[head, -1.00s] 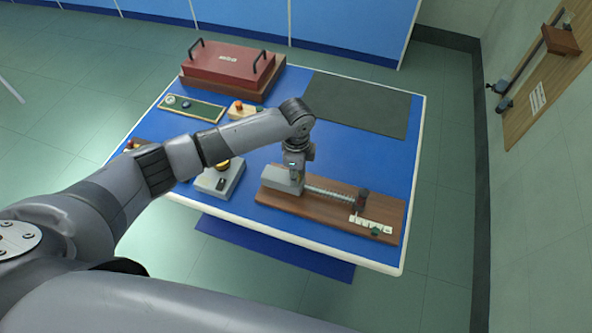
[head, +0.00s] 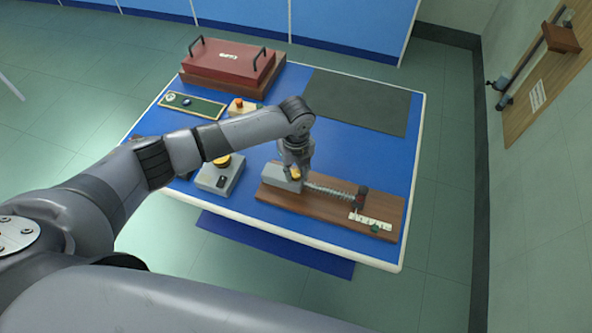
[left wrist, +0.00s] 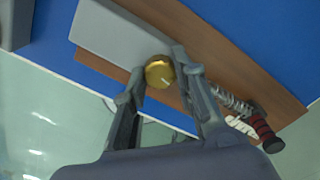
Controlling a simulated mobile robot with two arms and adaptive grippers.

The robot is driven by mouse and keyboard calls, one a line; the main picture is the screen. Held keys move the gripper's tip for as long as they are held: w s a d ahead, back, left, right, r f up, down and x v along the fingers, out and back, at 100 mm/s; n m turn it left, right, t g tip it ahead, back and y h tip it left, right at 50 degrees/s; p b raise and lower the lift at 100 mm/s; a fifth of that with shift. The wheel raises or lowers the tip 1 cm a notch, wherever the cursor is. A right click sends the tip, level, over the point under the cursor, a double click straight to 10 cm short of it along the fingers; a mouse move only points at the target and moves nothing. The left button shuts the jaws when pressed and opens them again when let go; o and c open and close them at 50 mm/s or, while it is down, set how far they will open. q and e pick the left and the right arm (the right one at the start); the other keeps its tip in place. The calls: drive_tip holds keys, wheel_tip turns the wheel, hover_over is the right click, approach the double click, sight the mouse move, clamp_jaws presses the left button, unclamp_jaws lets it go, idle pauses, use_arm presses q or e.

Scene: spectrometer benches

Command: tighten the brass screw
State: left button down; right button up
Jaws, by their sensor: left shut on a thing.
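The brass screw has a round, golden head (left wrist: 160,72) and sits at the grey block (head: 275,177) on the wooden base board (head: 330,213). My left gripper (head: 297,168) comes down on it from above. In the left wrist view, the left gripper's two fingers (left wrist: 157,76) are closed on either side of the screw head, which has a pale mark on it. In the head view, only a bit of the golden head (head: 296,174) shows below the fingers. My right gripper is in neither view.
A spring (head: 330,192) runs right from the block to a dark red-and-black part (head: 361,198), beside a white scale strip (head: 369,221). A grey box with a yellow knob (head: 219,175) stands left. A red case (head: 228,62) and dark mat (head: 358,101) lie behind.

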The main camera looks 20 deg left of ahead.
sight(296, 174)
use_arm(q)
drive_tip(key=shift+m, duration=1.6)
drive_tip(key=c, duration=1.3)
unclamp_jaws()
wheel_tip(296, 174, up, 12)
